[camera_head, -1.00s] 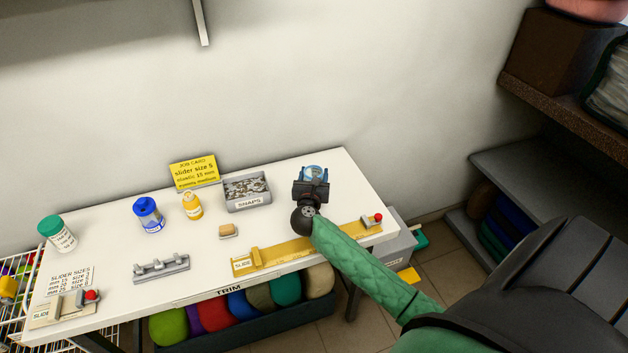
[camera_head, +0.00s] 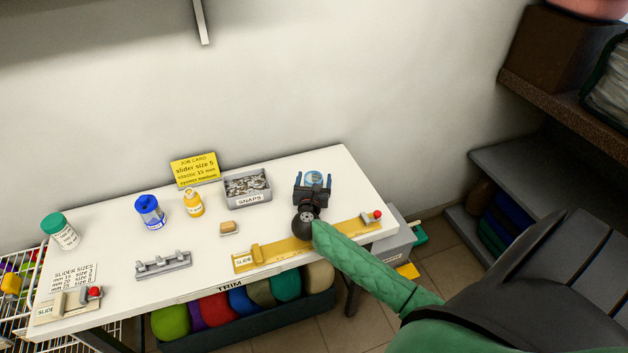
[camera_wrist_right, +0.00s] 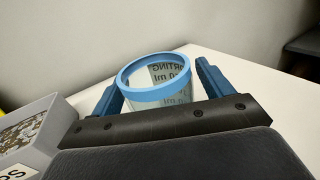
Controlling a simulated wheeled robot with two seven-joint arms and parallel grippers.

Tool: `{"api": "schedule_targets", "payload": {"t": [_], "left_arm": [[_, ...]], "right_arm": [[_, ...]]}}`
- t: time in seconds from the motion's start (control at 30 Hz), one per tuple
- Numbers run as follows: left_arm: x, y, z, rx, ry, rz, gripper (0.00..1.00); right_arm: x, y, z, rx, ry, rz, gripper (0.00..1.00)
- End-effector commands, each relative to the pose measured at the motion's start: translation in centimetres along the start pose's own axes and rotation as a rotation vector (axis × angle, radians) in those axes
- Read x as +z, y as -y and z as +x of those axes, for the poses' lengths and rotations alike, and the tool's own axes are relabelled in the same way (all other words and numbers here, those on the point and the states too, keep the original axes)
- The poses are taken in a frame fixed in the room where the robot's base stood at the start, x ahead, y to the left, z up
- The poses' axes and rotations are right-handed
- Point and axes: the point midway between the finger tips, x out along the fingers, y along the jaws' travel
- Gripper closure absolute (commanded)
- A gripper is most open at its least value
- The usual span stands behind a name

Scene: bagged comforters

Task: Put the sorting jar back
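The sorting jar (camera_head: 314,178) is clear with a blue rim and stands at the back right of the white table. In the right wrist view the jar (camera_wrist_right: 158,76) looks upright and open-topped, and its label reads mirrored through the wall. My right gripper (camera_head: 313,186) is open, with its blue fingers on either side of the jar. The wrist view shows the fingers (camera_wrist_right: 160,88) spread, with a gap at the right. The gripper body hides the jar's base. My left gripper is out of view.
A grey snaps bin (camera_head: 247,190) stands left of the jar. A yellow slide rail (camera_head: 290,250) with a red knob lies along the front edge. A yellow bottle (camera_head: 193,204), blue container (camera_head: 149,212) and green-lidded jar (camera_head: 60,232) stand further left. The wall is close behind.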

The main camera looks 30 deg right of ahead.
Motion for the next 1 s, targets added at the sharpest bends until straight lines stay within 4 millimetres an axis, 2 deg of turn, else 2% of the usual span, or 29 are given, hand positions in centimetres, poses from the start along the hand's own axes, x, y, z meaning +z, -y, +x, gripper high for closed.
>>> {"api": "schedule_targets", "payload": {"t": [0.33,0.47,0.6,1.0], "left_arm": [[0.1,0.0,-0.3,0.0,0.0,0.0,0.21],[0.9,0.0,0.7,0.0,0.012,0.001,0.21],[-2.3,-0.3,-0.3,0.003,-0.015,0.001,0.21],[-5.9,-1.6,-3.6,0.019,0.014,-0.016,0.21]], "right_arm": [[0.4,0.0,0.0,0.0,0.001,-0.001,0.21],[-0.2,0.0,-1.6,0.001,-0.003,0.001,0.21],[-0.2,0.0,-4.0,0.0,-0.002,0.001,0.21],[-0.1,0.0,-10.2,0.0,-0.001,0.001,0.21]]}}
